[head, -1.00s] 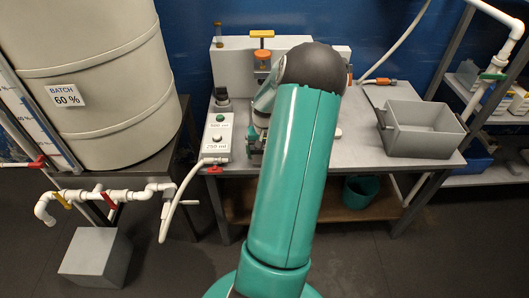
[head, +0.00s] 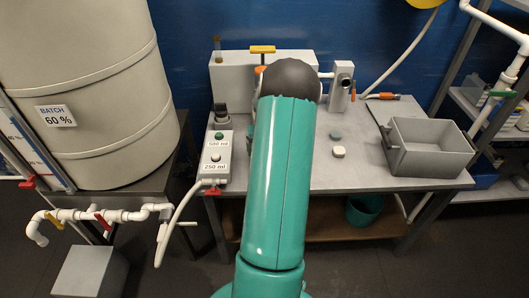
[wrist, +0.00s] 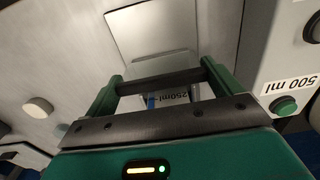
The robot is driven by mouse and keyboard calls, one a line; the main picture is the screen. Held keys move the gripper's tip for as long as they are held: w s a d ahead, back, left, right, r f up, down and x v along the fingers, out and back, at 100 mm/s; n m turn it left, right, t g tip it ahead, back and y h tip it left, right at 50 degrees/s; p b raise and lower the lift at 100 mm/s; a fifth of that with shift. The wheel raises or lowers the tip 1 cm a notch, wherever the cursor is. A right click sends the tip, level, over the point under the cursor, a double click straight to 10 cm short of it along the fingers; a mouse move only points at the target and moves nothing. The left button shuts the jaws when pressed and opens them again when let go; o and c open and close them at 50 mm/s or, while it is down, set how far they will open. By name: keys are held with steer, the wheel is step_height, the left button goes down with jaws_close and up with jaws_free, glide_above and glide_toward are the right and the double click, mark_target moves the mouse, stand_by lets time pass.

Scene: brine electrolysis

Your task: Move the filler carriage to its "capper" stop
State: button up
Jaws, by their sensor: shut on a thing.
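My gripper (wrist: 160,84) shows in the wrist view with its two green fingers well apart on either side of a dark bar (wrist: 158,80). It is shut on this bar, which appears to belong to the filler carriage. A "250ml" label shows just beyond the bar. In the head view my arm covers the gripper and most of the carriage, so its place against the "capper" stop cannot be told. A grey post with an orange lever (head: 342,86) stands to the right of my arm on the bench (head: 365,168).
A button box (head: 213,162) marked 500 ml and 250 ml stands left of my arm. A grey bin (head: 427,147) stands at the right end. A large tank (head: 100,80) is at far left.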

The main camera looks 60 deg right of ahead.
steer(key=shift+d, duration=0.15)
steer(key=shift+r, duration=0.1)
steer(key=o, duration=1.1)
step_height(320, 180, up, 14)
